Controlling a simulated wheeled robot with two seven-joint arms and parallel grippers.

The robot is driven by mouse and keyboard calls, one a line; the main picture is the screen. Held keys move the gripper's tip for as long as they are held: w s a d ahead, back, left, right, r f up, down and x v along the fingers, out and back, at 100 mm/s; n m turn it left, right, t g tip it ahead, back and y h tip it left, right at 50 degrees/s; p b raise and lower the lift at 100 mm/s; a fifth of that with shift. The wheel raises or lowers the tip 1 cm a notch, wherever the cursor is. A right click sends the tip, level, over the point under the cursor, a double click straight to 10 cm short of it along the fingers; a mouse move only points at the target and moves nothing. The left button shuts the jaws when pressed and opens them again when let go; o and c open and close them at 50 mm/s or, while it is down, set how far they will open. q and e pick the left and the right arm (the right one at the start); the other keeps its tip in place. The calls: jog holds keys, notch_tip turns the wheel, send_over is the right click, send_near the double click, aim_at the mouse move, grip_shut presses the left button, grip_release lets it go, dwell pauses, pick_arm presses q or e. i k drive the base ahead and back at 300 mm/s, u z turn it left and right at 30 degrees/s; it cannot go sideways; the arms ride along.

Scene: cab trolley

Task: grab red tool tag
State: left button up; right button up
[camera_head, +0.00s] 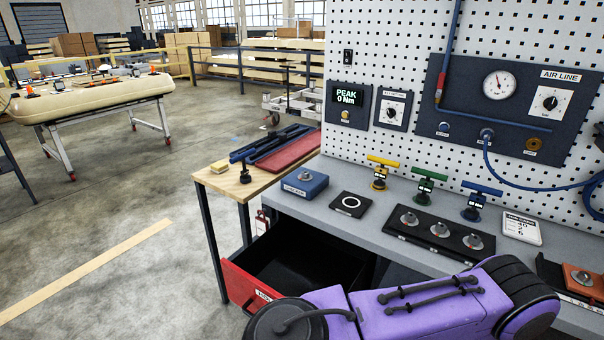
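I cannot make out a red tool tag with certainty. A small red-and-white piece (262,217) shows at the bench's left end, above the open drawer; it is too small to identify. The red-fronted drawer (242,284) is pulled out and its dark inside looks empty where visible. A purple arm link of mine crosses the bottom right and hides part of the drawer and bench front. Neither of my grippers is in view.
The grey bench (325,207) holds yellow (380,172), green (427,186) and blue (478,200) T-handled tools, a black tray (440,236) with knobs and a blue box (304,183). A pegboard (400,60) rises behind. A wooden side table (220,180) stands left; open floor lies beyond.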

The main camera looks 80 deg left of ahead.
aim_at(262, 224)
jog(key=i, duration=1)
jog(key=u, duration=3.55)
jog(key=i, duration=0.5)
jog(key=u, duration=0.05)
